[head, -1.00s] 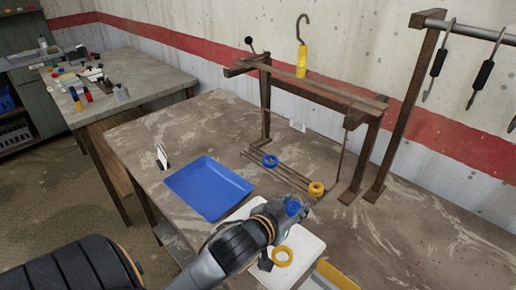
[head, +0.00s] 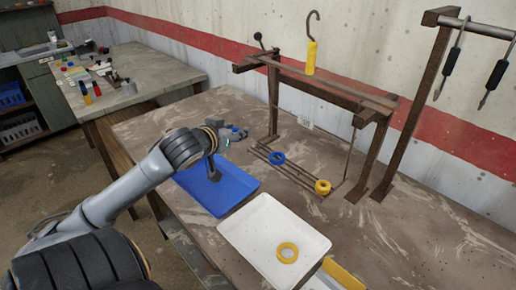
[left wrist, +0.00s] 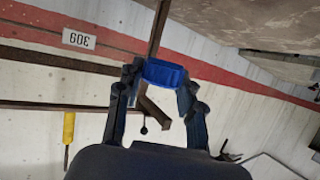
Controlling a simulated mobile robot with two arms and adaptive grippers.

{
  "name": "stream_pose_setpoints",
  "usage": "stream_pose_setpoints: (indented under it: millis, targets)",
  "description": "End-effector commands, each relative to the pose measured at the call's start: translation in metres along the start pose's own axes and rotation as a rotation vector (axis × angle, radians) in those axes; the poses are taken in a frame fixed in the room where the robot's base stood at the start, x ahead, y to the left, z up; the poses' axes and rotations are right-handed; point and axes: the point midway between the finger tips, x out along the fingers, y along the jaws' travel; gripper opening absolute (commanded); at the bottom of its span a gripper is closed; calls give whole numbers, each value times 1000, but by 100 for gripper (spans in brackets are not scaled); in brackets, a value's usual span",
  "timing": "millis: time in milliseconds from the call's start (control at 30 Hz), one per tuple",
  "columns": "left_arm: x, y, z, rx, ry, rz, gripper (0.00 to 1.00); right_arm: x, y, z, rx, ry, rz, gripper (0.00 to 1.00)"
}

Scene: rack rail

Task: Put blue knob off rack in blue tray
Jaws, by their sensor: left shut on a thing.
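My left gripper (head: 235,132) is in the head view at the far edge of the blue tray (head: 240,190), which my arm partly covers. In the left wrist view, my left gripper (left wrist: 158,88) is shut on a blue knob (left wrist: 165,73), held between the two fingertips. The held knob is hard to make out in the head view. Another blue ring-shaped knob (head: 278,158) sits on the low rails of the rack (head: 335,105), with a yellow one (head: 322,187) to its right. My right gripper is not in view.
A white tray (head: 250,243) with a yellow ring (head: 287,252) stands in front of the blue tray. A yellow-handled hook (head: 311,58) is at the rack's top. A tall post (head: 415,115) with hanging tools stands right. A cluttered second table (head: 150,92) is at the back left.

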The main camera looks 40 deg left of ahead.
Motion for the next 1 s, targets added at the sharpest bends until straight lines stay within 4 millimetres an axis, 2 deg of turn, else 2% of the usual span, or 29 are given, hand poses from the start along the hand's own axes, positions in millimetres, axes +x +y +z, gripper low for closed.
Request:
stream_pose_setpoints:
  millis: [233, 333, 733, 900, 1000]
  targets:
    - [1, 0, 0, 0, 0, 0, 5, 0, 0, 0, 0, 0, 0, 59]
    - [9, 0, 0, 0, 0, 0, 5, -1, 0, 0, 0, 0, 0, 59]
    - [97, 3, 0, -3, 2, -2, 5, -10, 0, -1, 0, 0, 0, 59]
    - [133, 4, 20, -3, -1, -2, 5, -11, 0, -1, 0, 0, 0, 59]
    - [146, 5, 27, -2, -1, 0, 5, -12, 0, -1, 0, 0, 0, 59]
